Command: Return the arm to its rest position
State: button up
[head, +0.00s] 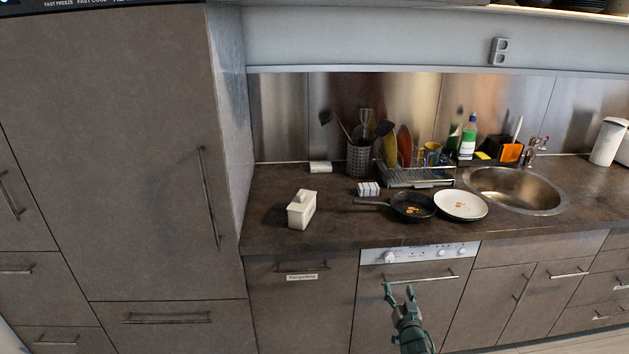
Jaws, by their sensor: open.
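My gripper (399,292) shows at the lower middle of the head view, in front of the dishwasher front (375,300) below the counter. Its two fingers are spread apart with nothing between them. The fingertips show just below the dishwasher's handle in the picture; whether they touch the front I cannot tell. My wrist runs down to the bottom edge, and the rest of my arm is out of view.
The counter (340,225) carries a white box (301,209), a black pan (413,207), a white plate (461,204), a dish rack (418,174) and a sink (515,187). A tall cabinet (120,150) stands at the left. Several cabinet handles stick out below the counter.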

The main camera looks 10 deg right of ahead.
jog(key=s+f+g, duration=0.6)
jog(key=f, duration=0.4)
jog(key=s+f+g, duration=0.5)
jog(key=s+f, duration=0.1)
jog(key=f, duration=0.4)
jog(key=s+a+f+n+g+y, duration=0.1)
jog(key=s+a+f+g, duration=0.3)
jog(key=s+a, duration=0.3)
jog(key=s+a+f+n+g+y, duration=0.1)
jog(key=s+a+f+g, duration=0.3)
jog(key=s, duration=1)
jog(key=s+a+f+n+g+y, duration=0.1)
jog(key=s+a+f+g, duration=0.3)
jog(key=s+a, duration=0.5)
jog(key=shift+s+a+n+g, duration=0.3)
jog(key=shift+s+n+g, duration=0.1)
jog(key=shift+s+g, duration=0.25)
jog(key=shift+d, duration=0.1)
